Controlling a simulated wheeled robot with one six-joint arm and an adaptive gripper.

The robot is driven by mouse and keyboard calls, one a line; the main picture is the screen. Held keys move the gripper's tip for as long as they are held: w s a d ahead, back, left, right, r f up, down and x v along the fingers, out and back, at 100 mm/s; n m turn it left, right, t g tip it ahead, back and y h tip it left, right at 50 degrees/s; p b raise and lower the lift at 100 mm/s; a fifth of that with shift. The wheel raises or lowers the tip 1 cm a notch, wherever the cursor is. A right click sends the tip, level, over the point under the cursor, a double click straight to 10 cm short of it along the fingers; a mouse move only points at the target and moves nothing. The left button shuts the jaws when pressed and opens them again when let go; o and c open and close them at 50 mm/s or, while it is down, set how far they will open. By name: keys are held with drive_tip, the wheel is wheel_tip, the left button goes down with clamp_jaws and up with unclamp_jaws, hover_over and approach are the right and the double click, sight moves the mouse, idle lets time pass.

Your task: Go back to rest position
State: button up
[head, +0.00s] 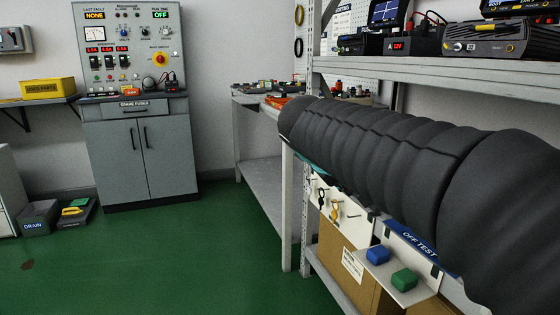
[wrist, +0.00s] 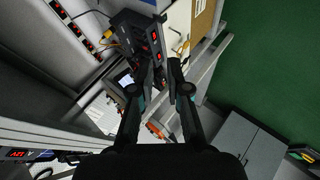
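My gripper (wrist: 161,68) shows in the wrist view with its two dark fingers apart and nothing visible between the tips. It is above or beside a bench area with a dark device (wrist: 138,36) bearing red displays beyond the left finger. In the head view my black-sleeved arm reaches across the right side in front of the rack.
A metal rack (head: 430,75) holds electronic devices on the right; a blue block (head: 377,255) and a green block (head: 404,279) sit on its low white ledge. A grey control cabinet (head: 140,155) stands at the back.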

drive_tip(key=s+f+m+g+y+p, duration=0.1)
drive_tip(key=s+f+m+y, duration=0.1)
drive_tip(key=s+f, duration=0.6)
drive_tip(key=s+d+f+m+y+p, duration=0.1)
drive_tip(key=s+f+y, duration=0.3)
drive_tip(key=s, duration=1.2)
wheel_tip(320, 180, down, 4)
drive_tip(key=shift+s+d+f+m+g, duration=0.1)
drive_tip(key=shift+s+d+m+g, duration=0.1)
drive_tip(key=shift+m+g, duration=0.35)
